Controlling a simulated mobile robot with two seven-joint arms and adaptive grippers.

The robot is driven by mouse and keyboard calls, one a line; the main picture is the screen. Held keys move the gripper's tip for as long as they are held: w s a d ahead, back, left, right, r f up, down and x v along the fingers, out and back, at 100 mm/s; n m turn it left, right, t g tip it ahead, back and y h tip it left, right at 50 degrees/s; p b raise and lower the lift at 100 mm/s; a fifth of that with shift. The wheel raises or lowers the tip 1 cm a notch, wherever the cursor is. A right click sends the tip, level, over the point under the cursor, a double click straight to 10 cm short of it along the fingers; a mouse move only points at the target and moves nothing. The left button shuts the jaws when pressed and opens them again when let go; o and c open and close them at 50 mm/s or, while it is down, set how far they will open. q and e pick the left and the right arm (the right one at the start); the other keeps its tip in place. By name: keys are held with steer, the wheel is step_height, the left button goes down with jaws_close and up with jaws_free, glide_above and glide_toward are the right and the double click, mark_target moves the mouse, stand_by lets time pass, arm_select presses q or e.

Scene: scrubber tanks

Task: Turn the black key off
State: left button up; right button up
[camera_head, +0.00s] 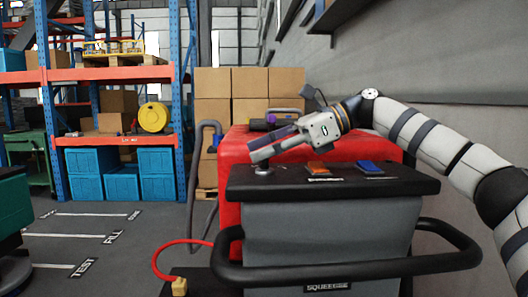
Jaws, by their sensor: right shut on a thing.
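The scrubber's grey console with a black top (400,185) stands in front of me. My right gripper (260,158) reaches in from the right and points down and left at the top's far left corner. Its fingers are shut on the black key, which they almost fully hide. A small silver key base (263,171) shows just below the fingertips. I cannot make out which way the key is turned. My left gripper is not in view.
An orange switch (318,169) and a blue switch (369,167) sit on the black top. A black handlebar (350,268) curves around the front. A red tank (232,150) and stacked boxes (250,82) stand behind. Open floor with markings (90,235) lies left.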

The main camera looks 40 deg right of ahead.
steer(key=shift+f, duration=0.15)
steer(key=o, duration=1.2)
steer(key=v, duration=1.1)
steer(key=shift+d, duration=0.1)
steer(key=shift+s+d+r, duration=0.25)
steer(key=shift+d, duration=0.1)
